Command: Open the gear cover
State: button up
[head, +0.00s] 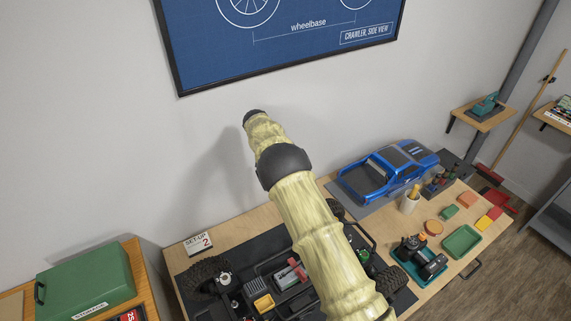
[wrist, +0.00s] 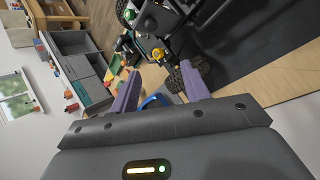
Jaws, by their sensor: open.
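The crawler chassis (head: 290,275) lies on a dark mat on the bench, with black frame rails and a red-and-grey part at its middle. My sleeved arm covers much of it in the head view. In the wrist view part of the chassis (wrist: 165,28) is at the top, with a green round part (wrist: 150,22) and a gold part (wrist: 158,56). I cannot pick out the gear cover for certain in either view. My gripper (wrist: 160,82) is open in the wrist view, with purple fingers apart and nothing held. A knobbly tyre (wrist: 186,76) shows just beyond the right finger.
A blue car body (head: 388,170) stands on the bench at the back right. A teal tray (head: 420,265) with dark parts and a green tray (head: 462,242) lie at the right. A green storage box (head: 85,285) stands at the left. The wall is close behind.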

jog(key=p+v, duration=0.1)
jog(key=v, duration=0.1)
jog(key=shift+a+r, duration=0.15)
jog(key=shift+r, duration=0.05)
